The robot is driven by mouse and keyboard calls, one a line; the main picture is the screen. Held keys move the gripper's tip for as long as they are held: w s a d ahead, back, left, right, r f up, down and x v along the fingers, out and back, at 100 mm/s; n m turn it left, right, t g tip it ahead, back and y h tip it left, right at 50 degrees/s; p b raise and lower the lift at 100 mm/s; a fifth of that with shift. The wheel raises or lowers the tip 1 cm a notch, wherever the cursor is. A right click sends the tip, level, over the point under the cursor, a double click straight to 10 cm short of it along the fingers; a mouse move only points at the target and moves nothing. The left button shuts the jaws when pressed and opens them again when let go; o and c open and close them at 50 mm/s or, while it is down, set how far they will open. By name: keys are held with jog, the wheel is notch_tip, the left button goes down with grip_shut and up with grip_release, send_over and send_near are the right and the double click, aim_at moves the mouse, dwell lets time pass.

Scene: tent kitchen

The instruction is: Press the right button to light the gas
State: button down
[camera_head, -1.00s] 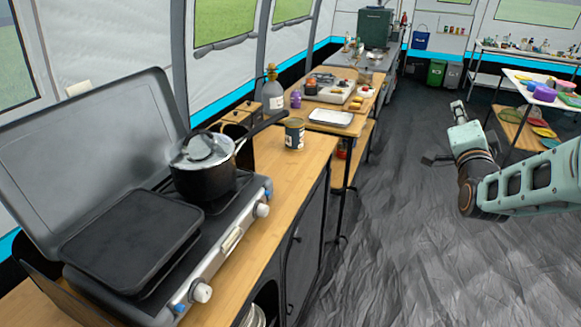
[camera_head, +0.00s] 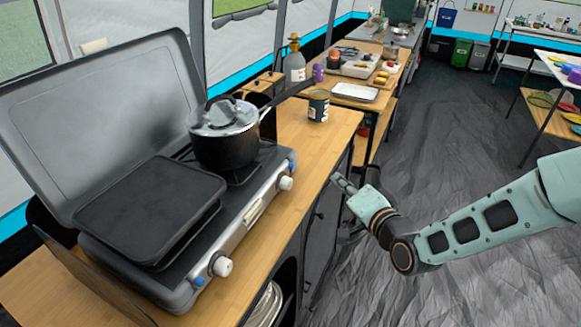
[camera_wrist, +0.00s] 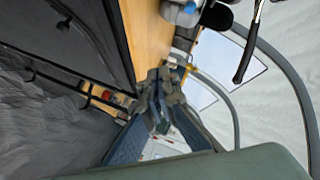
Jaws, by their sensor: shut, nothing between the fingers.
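The grey camp stove (camera_head: 180,295) stands on the wooden counter at left in the head view, lid raised. Its front has a right blue button (camera_head: 292,159) beside the right white knob (camera_head: 286,183), and a left blue button (camera_head: 198,282) beside the left white knob (camera_head: 223,266). My gripper (camera_head: 340,181) is shut and empty, beyond the counter's front edge, to the right of the right knob and apart from it. In the wrist view my gripper (camera_wrist: 160,108) also shows shut, with part of the stove's front (camera_wrist: 182,12) at the top edge.
A lidded dark pot (camera_head: 226,135) sits on the right burner, its long handle reaching right. A black griddle plate (camera_head: 150,212) covers the left side. A can (camera_head: 318,106) and a bottle (camera_head: 295,66) stand farther back. The grey floor right of the counter is clear.

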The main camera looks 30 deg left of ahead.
aim_at(291, 166)
jog(key=shift+a, duration=0.1)
jog(key=a, duration=0.2)
jog(key=a+b, duration=0.1)
jog(key=a, duration=0.1)
jog(key=a+b, duration=0.1)
jog(key=a, duration=0.2)
jog(key=shift+s+f, duration=0.1)
jog(key=shift+s, duration=0.3)
jog(key=shift+a, duration=0.75)
jog(key=shift+a, duration=0.1)
dwell(0.5)
jog(key=shift+a+b, duration=0.35)
jog(key=shift+b, duration=0.1)
jog(key=shift+s+a, duration=0.15)
jog(key=shift+a, duration=0.25)
dwell(0.5)
dwell(0.4)
jog(key=shift+d, duration=0.8)
jog(key=shift+d, duration=0.1)
